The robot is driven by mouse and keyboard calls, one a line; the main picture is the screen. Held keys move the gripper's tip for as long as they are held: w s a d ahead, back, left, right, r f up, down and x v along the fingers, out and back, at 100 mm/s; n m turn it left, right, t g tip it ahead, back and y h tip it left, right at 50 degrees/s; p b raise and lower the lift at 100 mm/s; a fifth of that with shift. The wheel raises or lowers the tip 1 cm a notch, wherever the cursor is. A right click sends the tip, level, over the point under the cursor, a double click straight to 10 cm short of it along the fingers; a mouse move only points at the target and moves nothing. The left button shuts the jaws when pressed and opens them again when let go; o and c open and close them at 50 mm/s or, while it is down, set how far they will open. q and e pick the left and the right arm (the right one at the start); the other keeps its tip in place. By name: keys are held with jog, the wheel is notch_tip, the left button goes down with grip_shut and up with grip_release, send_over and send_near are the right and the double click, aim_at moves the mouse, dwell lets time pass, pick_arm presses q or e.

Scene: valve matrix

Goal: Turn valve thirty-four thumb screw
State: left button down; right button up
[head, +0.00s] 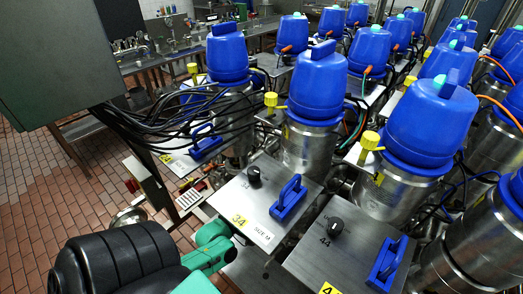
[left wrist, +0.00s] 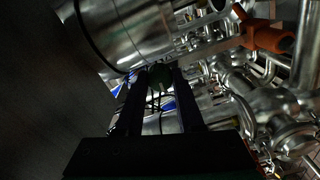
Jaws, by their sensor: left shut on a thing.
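The valve thirty-four plate (head: 290,165) is steel, with a yellow 34 label (head: 239,221), a black knob (head: 254,175) and a blue handle (head: 289,197). My left arm, black and green, reaches in from the bottom left of the head view toward this plate's front edge. Its gripper is hidden there below the plate. In the left wrist view my left gripper (left wrist: 160,88) has its two black fingers on either side of a small dark green round knob (left wrist: 159,75), seemingly the thumb screw. It is shut on this knob, below a steel cylinder (left wrist: 130,30). My right gripper is in neither view.
Plate 44 (head: 315,258) lies close on the right. Blue-capped steel valves (head: 320,85) stand in rows behind. Black cables (head: 170,120) hang at the left. An orange fitting (left wrist: 265,37) and steel pipes crowd the wrist view's right. Tiled floor (head: 50,180) is open at left.

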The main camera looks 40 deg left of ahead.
pick_arm(q)
jog(key=shift+f, duration=0.1)
jog(key=c, duration=0.5)
grip_release()
jog(key=shift+c, duration=0.2)
jog(key=shift+s, duration=0.1)
jog(key=s+b, duration=0.1)
jog(key=s, duration=1.3)
jog(key=shift+s+d, duration=0.15)
jog(key=shift+s, duration=0.05)
